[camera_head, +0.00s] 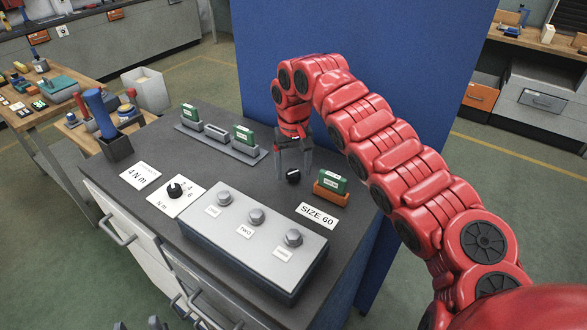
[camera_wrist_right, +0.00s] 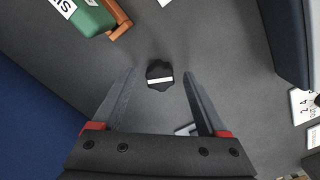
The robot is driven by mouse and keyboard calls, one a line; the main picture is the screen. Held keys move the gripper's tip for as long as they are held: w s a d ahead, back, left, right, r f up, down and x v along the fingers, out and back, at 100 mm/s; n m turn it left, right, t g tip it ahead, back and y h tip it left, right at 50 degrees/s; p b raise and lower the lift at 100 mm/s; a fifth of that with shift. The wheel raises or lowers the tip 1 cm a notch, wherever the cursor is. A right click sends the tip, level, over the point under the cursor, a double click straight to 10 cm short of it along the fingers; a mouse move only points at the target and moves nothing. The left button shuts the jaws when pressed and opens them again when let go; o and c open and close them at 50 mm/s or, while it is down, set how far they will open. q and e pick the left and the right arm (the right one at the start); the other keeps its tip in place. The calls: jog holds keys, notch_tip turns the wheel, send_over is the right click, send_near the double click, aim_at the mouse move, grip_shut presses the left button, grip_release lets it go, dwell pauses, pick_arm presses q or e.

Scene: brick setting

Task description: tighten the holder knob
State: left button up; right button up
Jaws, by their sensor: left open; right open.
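The black holder knob (camera_head: 293,177) with a white line across its top sits on the dark bench top, left of the orange holder (camera_head: 328,193) that bears a green block (camera_head: 333,182). My right gripper (camera_head: 294,170) is open above the knob, pointing down, one finger on each side. In the right wrist view the knob (camera_wrist_right: 160,84) shows between the fingertips, with a gap on both sides; contact is not visible. My left gripper (camera_head: 139,325) shows only as dark tips at the bottom edge, open and away from the knob.
A grey box (camera_head: 245,229) with several bolts stands in front of the knob. A torque dial (camera_head: 175,190) lies left of it. A grey rack (camera_head: 218,141) with green blocks is behind left. A blue panel (camera_head: 262,50) rises behind the bench.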

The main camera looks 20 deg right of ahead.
aim_at(293, 172)
jog(key=shift+r, duration=0.3)
notch_tip(293, 172, up, 5)
jog(key=shift+w+p, duration=0.1)
jog(key=shift+p, duration=0.25)
notch_tip(293, 172, up, 12)
jog(key=p, duration=1.1)
jog(key=shift+f, duration=0.2)
